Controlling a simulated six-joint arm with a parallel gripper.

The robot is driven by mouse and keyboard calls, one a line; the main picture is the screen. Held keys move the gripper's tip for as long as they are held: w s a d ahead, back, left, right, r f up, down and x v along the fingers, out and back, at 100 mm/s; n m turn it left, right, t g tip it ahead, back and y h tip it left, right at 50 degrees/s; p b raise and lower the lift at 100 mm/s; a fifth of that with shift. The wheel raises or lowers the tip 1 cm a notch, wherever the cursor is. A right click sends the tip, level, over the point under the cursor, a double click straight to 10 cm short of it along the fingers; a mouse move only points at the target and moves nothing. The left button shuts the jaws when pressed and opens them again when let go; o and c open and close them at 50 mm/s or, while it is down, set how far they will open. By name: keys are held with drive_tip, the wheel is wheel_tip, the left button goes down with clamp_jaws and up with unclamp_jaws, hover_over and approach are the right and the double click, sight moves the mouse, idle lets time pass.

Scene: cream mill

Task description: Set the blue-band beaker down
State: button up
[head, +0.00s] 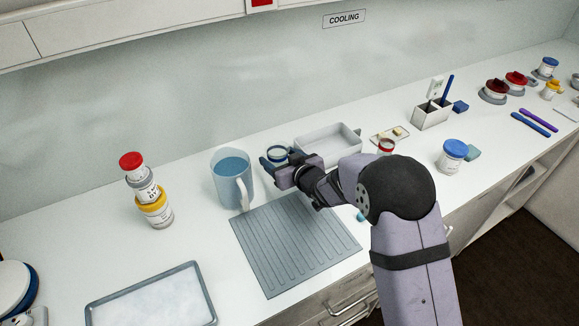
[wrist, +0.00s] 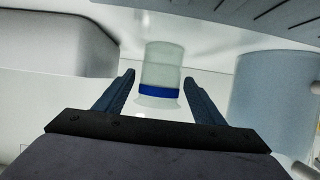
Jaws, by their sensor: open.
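The blue-band beaker (wrist: 162,67) is clear glass with a blue band near its flared rim. In the wrist view, which looks upside down, it is between the two fingers of my gripper (wrist: 159,78), with a gap showing on each side. It appears to stand upright on the counter. In the head view the beaker (head: 277,152) shows partly behind my open gripper (head: 277,161), between the blue jug and the white tray. Its lower part is hidden there by the gripper.
The blue jug (head: 231,168) stands close on the left and the white tray (head: 318,150) close on the right. A grey ribbed mat (head: 290,250) lies in front. A red-band beaker (head: 387,145) is further right. Stacked jars (head: 154,207) stand at the left.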

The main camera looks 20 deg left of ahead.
sight(283, 159)
drive_tip(key=shift+b+v, duration=0.55)
drive_tip(key=shift+v, duration=2.9)
